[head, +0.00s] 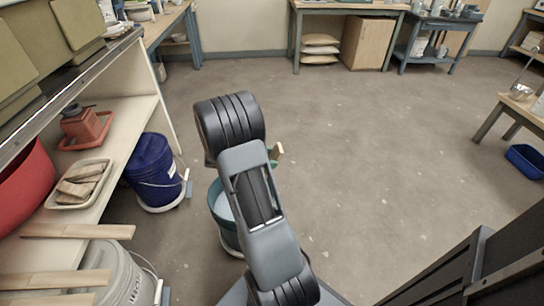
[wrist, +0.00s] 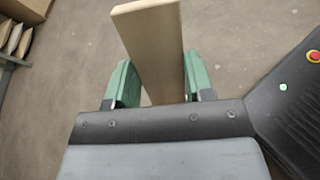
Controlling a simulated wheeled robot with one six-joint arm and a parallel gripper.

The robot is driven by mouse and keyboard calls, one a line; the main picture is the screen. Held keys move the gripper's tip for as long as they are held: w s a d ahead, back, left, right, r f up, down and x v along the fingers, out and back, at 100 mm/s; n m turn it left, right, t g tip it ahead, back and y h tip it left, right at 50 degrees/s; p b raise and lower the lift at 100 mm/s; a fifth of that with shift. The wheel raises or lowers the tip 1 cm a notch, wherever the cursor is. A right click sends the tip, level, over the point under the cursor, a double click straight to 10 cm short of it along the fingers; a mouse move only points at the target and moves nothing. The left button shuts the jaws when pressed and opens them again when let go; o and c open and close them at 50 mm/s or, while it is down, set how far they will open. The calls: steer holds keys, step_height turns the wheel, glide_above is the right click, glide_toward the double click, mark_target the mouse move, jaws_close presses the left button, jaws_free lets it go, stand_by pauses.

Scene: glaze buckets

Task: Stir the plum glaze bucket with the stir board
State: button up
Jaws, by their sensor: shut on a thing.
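My gripper (wrist: 160,82) has green fingers on both sides of a flat pale wooden board, the stir board (wrist: 152,38), and is shut on it. In the head view my arm hides most of the gripper; a small end of the board (head: 277,150) shows just right of the arm. A teal bucket (head: 226,240) with pale contents stands on the floor behind and below my arm, partly hidden. A dark blue bucket (head: 148,165) stands left of it, by the shelf. I cannot tell which bucket holds plum glaze; no plum-coloured contents show.
A grey bucket (head: 125,280) stands at lower left, with wooden boards (head: 78,231) projecting near it. The shelf at left holds a red vessel (head: 25,190) and a tray (head: 105,165). A low blue bin (head: 525,160) is at far right. The middle floor is clear.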

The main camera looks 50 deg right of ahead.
steer(key=shift+w+a+f+b, duration=0.4)
steer(key=shift+w+f+b, duration=0.5)
steer(key=shift+f, duration=1.05)
steer(key=shift+w+a+f+b, duration=0.35)
steer(key=shift+w+f+b, duration=0.2)
steer(key=shift+f+b, duration=1.05)
steer(key=shift+w+a+f+b, duration=0.4)
steer(key=shift+w+f+b, duration=0.35)
steer(key=shift+f, duration=1.5)
